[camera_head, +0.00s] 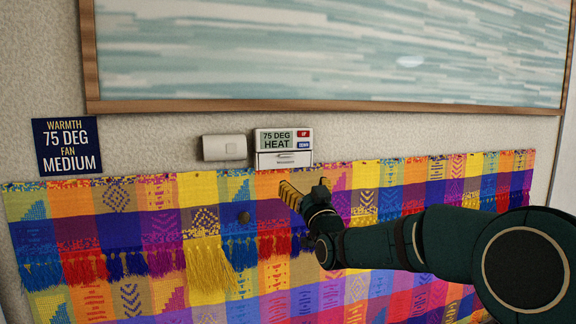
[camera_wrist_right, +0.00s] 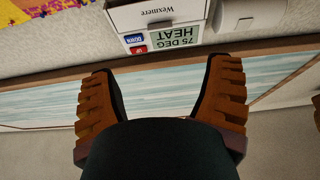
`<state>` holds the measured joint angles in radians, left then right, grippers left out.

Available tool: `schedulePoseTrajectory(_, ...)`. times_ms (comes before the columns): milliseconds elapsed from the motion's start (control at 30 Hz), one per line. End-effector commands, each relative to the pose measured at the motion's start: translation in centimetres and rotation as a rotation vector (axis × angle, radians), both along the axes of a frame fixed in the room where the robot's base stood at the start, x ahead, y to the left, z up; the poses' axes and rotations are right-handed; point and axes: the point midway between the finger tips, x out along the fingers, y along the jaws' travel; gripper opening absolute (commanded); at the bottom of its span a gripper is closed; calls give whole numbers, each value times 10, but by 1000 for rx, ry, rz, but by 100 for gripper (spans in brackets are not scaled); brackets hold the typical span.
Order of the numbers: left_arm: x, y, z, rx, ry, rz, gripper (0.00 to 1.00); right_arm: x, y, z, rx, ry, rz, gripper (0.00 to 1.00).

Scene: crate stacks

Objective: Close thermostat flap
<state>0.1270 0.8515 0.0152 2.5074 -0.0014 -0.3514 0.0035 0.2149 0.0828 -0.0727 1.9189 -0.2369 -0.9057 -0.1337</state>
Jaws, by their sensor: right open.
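A white thermostat (camera_head: 272,134) is on the wall below the framed picture. Its display reads 75 DEG HEAT, with a red UP and a blue DOWN button beside it. The display and buttons are uncovered. A white flap (camera_head: 285,160) shows below the display; in the right wrist view the thermostat (camera_wrist_right: 170,37) is upside down and the flap (camera_wrist_right: 158,13) bears the word Wexmere. My right gripper (camera_head: 306,187), with orange fingers, is just below the thermostat in the head view. In the right wrist view the gripper (camera_wrist_right: 165,68) is open and empty. My left gripper is out of view.
A small white box (camera_head: 225,148) is on the wall left of the thermostat. A dark blue sign (camera_head: 67,146) reads WARMTH 75 DEG, FAN MEDIUM. A wood-framed picture (camera_head: 330,104) hangs above, and a colourful fringed textile (camera_head: 120,225) hangs below.

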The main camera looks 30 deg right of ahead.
Motion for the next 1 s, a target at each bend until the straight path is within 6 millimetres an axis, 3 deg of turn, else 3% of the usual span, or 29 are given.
schedulePoseTrajectory(600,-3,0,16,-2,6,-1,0,91,-22,39,0,3,0,78)
schedulePoseTrajectory(1000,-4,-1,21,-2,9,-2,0,119,-29,51,1,4,0,78)
